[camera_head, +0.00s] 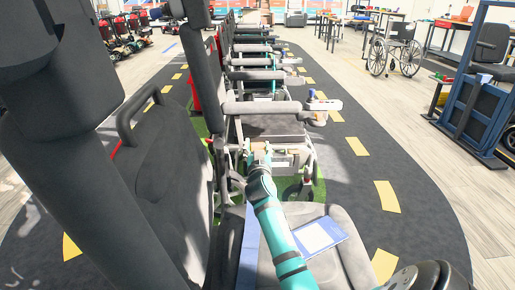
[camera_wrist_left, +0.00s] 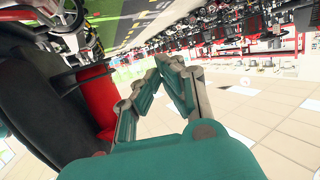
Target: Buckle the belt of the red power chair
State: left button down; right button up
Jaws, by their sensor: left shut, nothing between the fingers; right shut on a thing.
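No buckle can be made out. In the left wrist view my left gripper (camera_wrist_left: 172,62) is shut and empty, beside a dark seat with a red panel (camera_wrist_left: 97,97).
A blue-edged booklet (camera_head: 318,238) lies on the near seat (camera_head: 350,262). Several grey chairs stand in a row beyond, with an armrest (camera_head: 262,107) close ahead. A wheelchair (camera_head: 396,48) and a blue frame (camera_head: 475,110) stand at the right. The dark floor lane right of the row is clear.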

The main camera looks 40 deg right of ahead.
jog(key=shift+f+b, duration=0.55)
jog(key=shift+f, duration=0.1)
pick_arm(q)
notch_tip(320, 180, up, 8)
jog(key=d+t+h, duration=0.1)
jog(key=t, duration=0.4)
jog(key=shift+w+d+r+h+b, duration=0.25)
jog(key=shift+w+h+b, duration=0.1)
jog(key=shift+h+b, duration=0.05)
pick_arm(e)
jog(key=shift+f, duration=0.5)
pick_arm(q)
jog(key=shift+w+a+f+g+y+p, duration=0.1)
jog(key=shift+f+g+y+p, duration=0.1)
jog(key=shift+f+g, duration=0.45)
jog(key=shift+w+a+f+g+y+p, duration=0.1)
jog(key=shift+f+g+p, duration=0.15)
jog(key=shift+f, duration=0.75)
pick_arm(e)
jog(key=shift+f, duration=0.1)
pick_arm(q)
jog(key=shift+r, duration=0.2)
